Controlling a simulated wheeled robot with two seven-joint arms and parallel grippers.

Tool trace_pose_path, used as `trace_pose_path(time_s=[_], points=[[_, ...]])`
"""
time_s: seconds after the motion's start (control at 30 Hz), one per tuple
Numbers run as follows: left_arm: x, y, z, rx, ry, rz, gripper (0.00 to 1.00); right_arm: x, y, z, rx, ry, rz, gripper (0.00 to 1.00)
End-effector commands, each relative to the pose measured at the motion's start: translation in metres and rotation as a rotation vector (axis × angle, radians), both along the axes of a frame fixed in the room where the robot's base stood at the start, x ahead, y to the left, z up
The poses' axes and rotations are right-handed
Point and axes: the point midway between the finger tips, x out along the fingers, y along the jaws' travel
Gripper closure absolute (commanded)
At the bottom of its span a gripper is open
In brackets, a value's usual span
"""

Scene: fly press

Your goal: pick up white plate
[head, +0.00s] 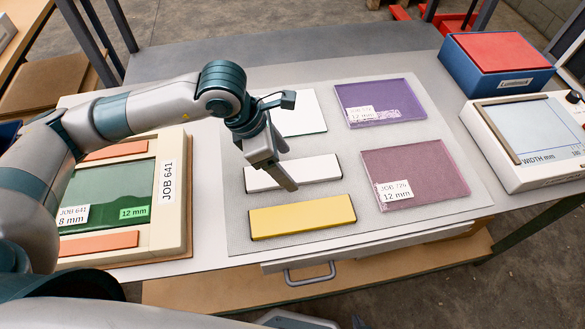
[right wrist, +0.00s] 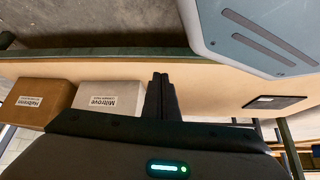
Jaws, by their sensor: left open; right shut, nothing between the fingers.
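A white square plate (head: 306,112) lies on the grey mat at the back, left of the purple plate; its left part is hidden behind my left gripper. A white bar-shaped plate (head: 315,167) with dark ends lies nearer, behind a yellow one of like shape (head: 302,216). My left gripper (head: 280,170) is open and points down over the white bar, hiding part of it. I cannot tell whether it touches the bar. My right gripper (right wrist: 158,95) is shut and empty in the right wrist view, away from the plates.
A purple plate (head: 380,100) and a mauve plate (head: 416,176) lie on the right of the mat (head: 350,222). A cream JOB 641 frame (head: 174,207) stands left, a width gauge (head: 527,130) and blue box (head: 490,72) right. Two labelled boxes (right wrist: 108,99) show in the right wrist view.

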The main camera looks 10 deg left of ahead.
Motion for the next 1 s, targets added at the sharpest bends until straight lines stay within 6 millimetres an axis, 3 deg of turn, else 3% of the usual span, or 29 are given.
trace_pose_path(time_s=[0.27, 0.67, 0.9, 1.0], points=[[0.003, -0.006, -0.018, 0.001, 0.001, 0.001, 0.29, -0.026, -0.012, -0.014, -0.022, 0.069, -0.002, 1.0], [0.003, -0.006, -0.018, 0.001, 0.001, 0.001, 0.29, -0.023, -0.012, -0.012, -0.022, 0.063, -0.002, 1.0], [0.003, -0.006, -0.018, 0.001, 0.001, 0.001, 0.78, -0.022, -0.011, -0.011, -0.021, 0.06, -0.002, 1.0], [0.003, -0.006, -0.017, 0.0, 0.0, 0.001, 0.78, -0.022, -0.011, -0.011, -0.02, 0.059, -0.003, 1.0]])
